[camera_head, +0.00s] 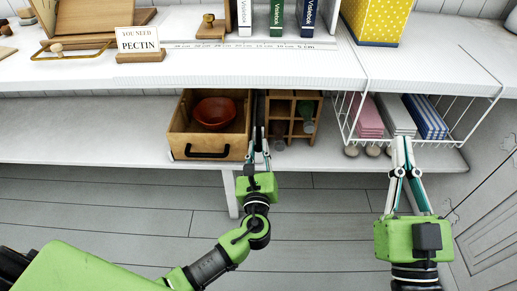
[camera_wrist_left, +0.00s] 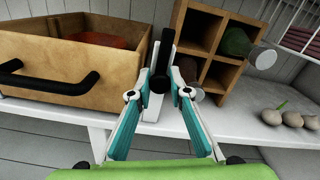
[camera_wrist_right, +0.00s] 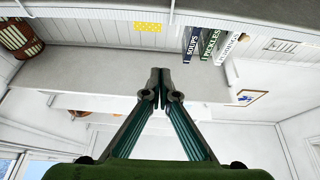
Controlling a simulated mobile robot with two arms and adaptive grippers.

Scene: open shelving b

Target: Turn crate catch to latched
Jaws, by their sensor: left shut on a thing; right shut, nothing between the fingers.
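The wooden crate (camera_head: 178,143) has a black handle on its front and stands on the lower shelf; it also shows in the left wrist view (camera_wrist_left: 60,58). Just right of it is a dark upright bar (camera_wrist_left: 168,38), which appears to be the crate catch. My left gripper (camera_head: 259,140) is in front of this bar, its fingers (camera_wrist_left: 160,85) closed on the bar's lower end. The fingers hide part of it, and I cannot tell its setting. My right gripper (camera_head: 404,143) is shut and empty, in front of the wire basket; its closed tips show in the right wrist view (camera_wrist_right: 160,80).
A red bowl (camera_head: 214,112) sits in the crate. A wooden cubby rack (camera_head: 294,96) stands right of the bar. The upper shelf (camera_head: 200,68) overhangs. The floor in front is clear.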

